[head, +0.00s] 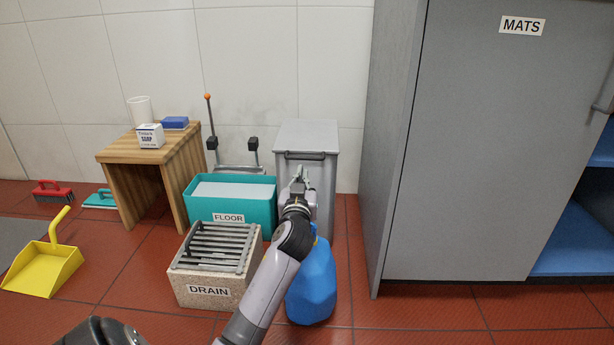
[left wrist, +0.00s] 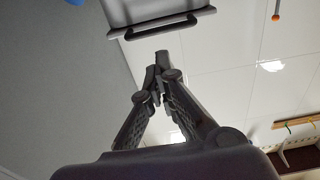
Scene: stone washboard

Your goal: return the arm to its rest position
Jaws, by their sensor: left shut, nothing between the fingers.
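My left arm (head: 262,290) reaches forward from the bottom edge in the head view. Its gripper (head: 299,182) is in front of the grey lidded bin (head: 306,133), below the bin's dark handle. In the left wrist view the fingers of the left gripper (left wrist: 160,75) come together at the tips, shut and empty. The bin's handle (left wrist: 161,27) shows past the fingertips there, apart from them. My right gripper is not in view.
A blue jug (head: 312,285) stands right beside my forearm, partly hidden by it. The stone DRAIN block (head: 240,291) with a grate and the teal FLOOR tub (head: 262,215) stand left. A grey cabinet (head: 480,150) stands right. Floor at front right is clear.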

